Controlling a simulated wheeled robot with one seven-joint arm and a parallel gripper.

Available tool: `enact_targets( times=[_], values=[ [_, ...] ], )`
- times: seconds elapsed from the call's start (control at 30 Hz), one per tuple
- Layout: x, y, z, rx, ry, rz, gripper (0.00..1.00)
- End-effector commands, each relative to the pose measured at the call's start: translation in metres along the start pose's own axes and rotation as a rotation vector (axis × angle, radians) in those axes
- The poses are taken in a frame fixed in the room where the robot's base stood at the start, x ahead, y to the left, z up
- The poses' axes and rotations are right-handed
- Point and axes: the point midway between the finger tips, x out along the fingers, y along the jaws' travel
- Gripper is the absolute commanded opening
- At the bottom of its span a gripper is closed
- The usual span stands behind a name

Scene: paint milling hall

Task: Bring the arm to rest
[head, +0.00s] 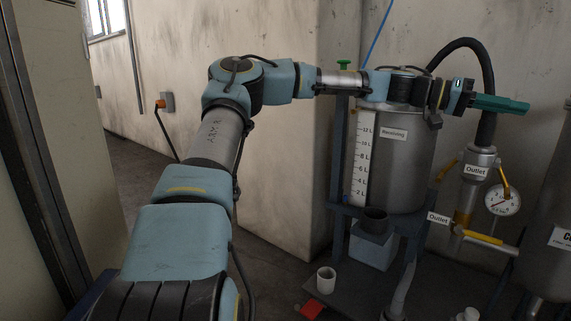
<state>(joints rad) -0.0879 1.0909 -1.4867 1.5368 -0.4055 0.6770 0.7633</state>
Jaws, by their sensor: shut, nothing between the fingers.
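My arm is stretched forward and bent to the right in the head view. My gripper (501,104) is at its end, in front of the upper right of a grey metal tank labelled "Receiving" (408,165). Its teal fingers point right and are shut with nothing held. It appears close to the black hose (481,60), and I cannot tell whether they touch. The arm's last links pass across the top of the tank and hide part of its rim.
A scale (361,160) stands on the tank's left side. Right are an outlet pipe with a yellow-handled valve (483,237) and a pressure gauge (502,200). A white cup (326,280) and red object (312,309) lie low in front. Floor at left (140,175) is open.

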Motion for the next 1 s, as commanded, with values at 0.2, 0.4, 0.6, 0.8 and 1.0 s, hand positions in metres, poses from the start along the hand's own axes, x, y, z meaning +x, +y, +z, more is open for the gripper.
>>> enact_targets(
  times=[0.2, 0.4, 0.6, 0.8, 1.0],
  values=[
    [0.012, -0.046, 0.096, -0.088, -0.229, -0.233, 0.00],
    [-0.058, -0.103, 0.209, -0.242, -0.439, -0.605, 0.00],
    [-0.182, -0.115, 0.284, -0.420, -0.504, -0.980, 0.00],
    [-0.297, -0.079, 0.335, -0.597, -0.438, -1.289, 0.00],
    [-0.365, -0.033, 0.370, -0.739, -0.318, -1.472, 0.00]
  ],
)
